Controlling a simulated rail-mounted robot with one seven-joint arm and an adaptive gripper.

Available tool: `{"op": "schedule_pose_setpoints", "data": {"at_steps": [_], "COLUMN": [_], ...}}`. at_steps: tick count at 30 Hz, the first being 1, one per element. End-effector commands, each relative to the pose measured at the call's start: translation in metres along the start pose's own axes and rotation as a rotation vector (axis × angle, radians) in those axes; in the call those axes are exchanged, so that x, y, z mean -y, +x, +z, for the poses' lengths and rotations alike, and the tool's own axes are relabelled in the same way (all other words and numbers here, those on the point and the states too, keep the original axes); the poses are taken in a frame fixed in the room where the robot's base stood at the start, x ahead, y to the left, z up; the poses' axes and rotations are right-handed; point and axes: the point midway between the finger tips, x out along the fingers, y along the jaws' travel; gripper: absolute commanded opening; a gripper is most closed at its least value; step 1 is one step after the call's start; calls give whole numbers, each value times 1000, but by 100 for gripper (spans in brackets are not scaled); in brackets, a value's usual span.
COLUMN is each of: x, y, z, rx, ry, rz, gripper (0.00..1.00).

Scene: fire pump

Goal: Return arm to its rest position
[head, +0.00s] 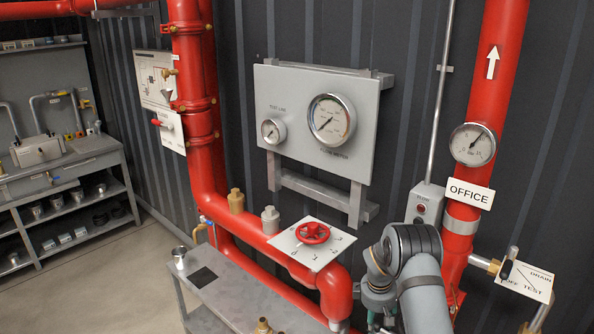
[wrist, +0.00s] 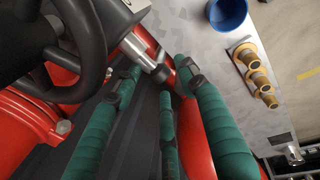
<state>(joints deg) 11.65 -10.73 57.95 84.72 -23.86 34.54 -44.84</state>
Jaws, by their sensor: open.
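My grey arm (head: 424,290) with its black joint rises at the lower right of the head view, in front of the red pipes and the wall. My gripper is mostly hidden in that view. In the wrist view my gripper (wrist: 160,75) shows its green fingers spread apart, with nothing between them. Its fingers point toward a red pipe (wrist: 190,110) and the grey bench. A black handwheel (wrist: 60,50) is at the upper left, beside the fingers; I cannot tell whether they touch it.
The grey bench (wrist: 200,28) carries a blue cup (wrist: 227,14) and brass fittings (wrist: 255,72). A red valve wheel (head: 313,233) sits left of my arm. A gauge panel (head: 285,92) and an OFFICE pipe (head: 492,100) are behind. Open floor (head: 115,275) lies at left.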

Motion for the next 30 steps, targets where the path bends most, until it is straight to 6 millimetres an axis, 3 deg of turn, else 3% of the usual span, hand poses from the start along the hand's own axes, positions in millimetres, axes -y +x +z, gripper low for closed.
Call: {"op": "schedule_pose_setpoints", "data": {"at_steps": [4,30], "x": [0,-1], "y": [19,17], "z": [0,-6], "rx": [0,-1], "ry": [0,-1], "rz": [0,2], "gripper": [42,42]}}
